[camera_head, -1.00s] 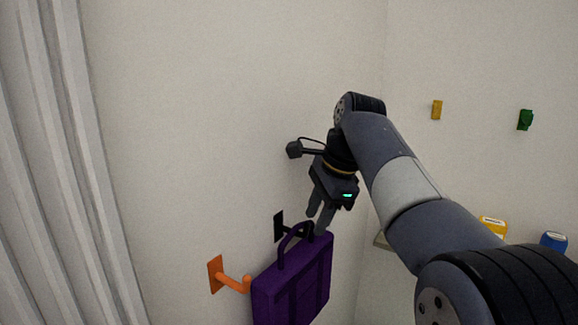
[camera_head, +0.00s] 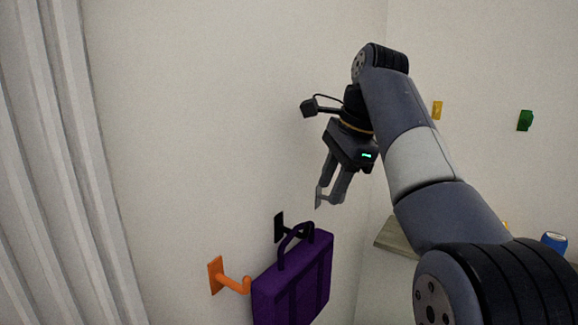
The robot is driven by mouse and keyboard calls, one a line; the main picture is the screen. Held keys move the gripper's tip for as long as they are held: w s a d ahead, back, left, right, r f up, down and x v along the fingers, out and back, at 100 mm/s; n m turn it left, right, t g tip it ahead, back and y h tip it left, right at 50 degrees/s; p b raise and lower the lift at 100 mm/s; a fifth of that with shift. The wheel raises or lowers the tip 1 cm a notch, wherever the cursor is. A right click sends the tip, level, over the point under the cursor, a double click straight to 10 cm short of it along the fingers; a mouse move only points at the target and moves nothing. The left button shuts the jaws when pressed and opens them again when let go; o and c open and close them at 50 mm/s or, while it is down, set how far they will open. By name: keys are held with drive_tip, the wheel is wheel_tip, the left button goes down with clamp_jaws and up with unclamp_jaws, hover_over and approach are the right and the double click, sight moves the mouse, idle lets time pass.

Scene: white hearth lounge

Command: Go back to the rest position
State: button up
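My gripper (camera_head: 332,196) is in the upper middle of the head view, pointing down. Its two fingers are apart with nothing visible between them. A purple bag (camera_head: 292,278) hangs below it against the white wall, its handle looped at a black hook (camera_head: 280,227). The gripper is above the bag and clear of its handle. My arm reaches in from the lower right.
An orange hook (camera_head: 216,275) sticks out of the wall left of the bag. A yellow hook (camera_head: 437,110) and a green hook (camera_head: 525,120) are on the right wall. A shelf-like surface (camera_head: 397,238) and a blue object (camera_head: 554,243) are at lower right. Grey curtains (camera_head: 60,170) hang at left.

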drive_tip(key=x, duration=0.9)
drive_tip(key=shift+f, duration=0.1)
drive_tip(key=v, duration=0.4)
drive_tip(key=shift+s+d, duration=0.15)
drive_tip(key=shift+d, duration=0.1)
drive_tip(key=s+d, duration=0.5)
drive_tip(key=d, duration=0.2)
drive_tip(key=shift+d+r, duration=0.25)
drive_tip(key=shift+d, duration=0.05)
drive_tip(key=shift+s, duration=0.15)
